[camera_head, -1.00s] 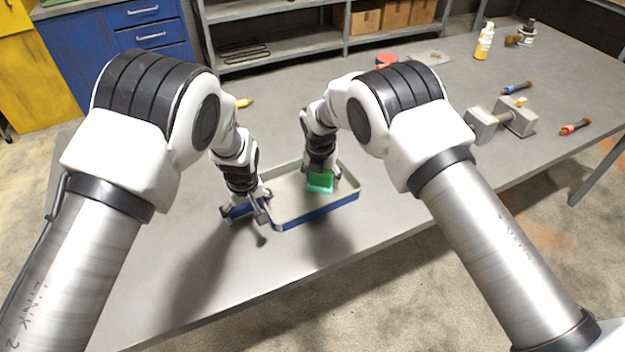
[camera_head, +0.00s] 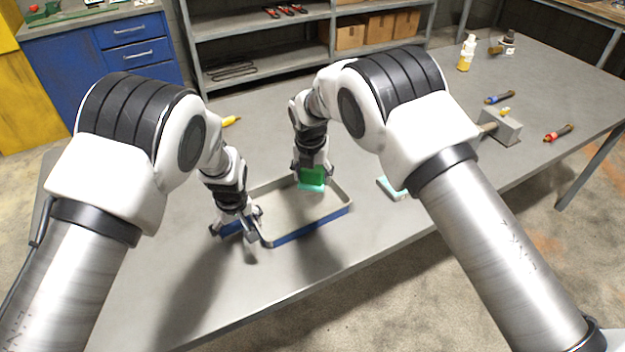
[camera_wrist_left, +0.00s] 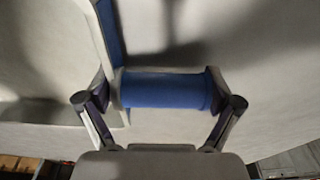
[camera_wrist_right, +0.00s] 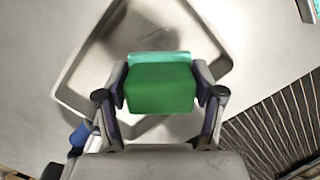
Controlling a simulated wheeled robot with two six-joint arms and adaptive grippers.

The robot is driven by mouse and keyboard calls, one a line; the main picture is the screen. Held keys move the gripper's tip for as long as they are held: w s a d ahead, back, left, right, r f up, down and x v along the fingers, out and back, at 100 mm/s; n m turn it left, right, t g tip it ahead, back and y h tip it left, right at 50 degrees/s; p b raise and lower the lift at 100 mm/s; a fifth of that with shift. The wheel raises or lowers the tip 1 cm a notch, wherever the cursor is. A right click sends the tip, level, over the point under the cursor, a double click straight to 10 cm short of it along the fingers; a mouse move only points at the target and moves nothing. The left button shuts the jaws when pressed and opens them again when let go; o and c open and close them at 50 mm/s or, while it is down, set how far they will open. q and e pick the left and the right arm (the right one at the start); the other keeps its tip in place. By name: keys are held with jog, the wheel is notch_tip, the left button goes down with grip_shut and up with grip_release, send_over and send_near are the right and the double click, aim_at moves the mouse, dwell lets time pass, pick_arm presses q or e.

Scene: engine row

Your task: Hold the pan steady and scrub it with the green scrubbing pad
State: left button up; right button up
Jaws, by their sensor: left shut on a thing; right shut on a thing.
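The pan (camera_head: 305,208) is a shallow rectangular tray, grey inside with blue outer sides, flat on the table. Its blue handle (camera_wrist_left: 165,90) sticks out at the left. My left gripper (camera_head: 238,222) is shut on this handle; the left wrist view shows a finger at each end of it. My right gripper (camera_head: 311,172) is shut on the green scrubbing pad (camera_wrist_right: 160,88), which has a lighter teal layer along one side. The pad (camera_head: 312,178) is at the pan's back part, hiding some of the back rim. I cannot tell whether it touches the pan floor.
A teal-and-white item (camera_head: 390,187) lies right of the pan, partly behind my right arm. A grey metal block (camera_head: 500,127), screwdriver-like tools (camera_head: 558,133) and a yellow-and-white bottle (camera_head: 466,53) stand or lie farther right. The table in front of the pan is clear.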

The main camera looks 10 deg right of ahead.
dwell(0.3)
pick_arm(q)
jog(key=o, duration=1.2)
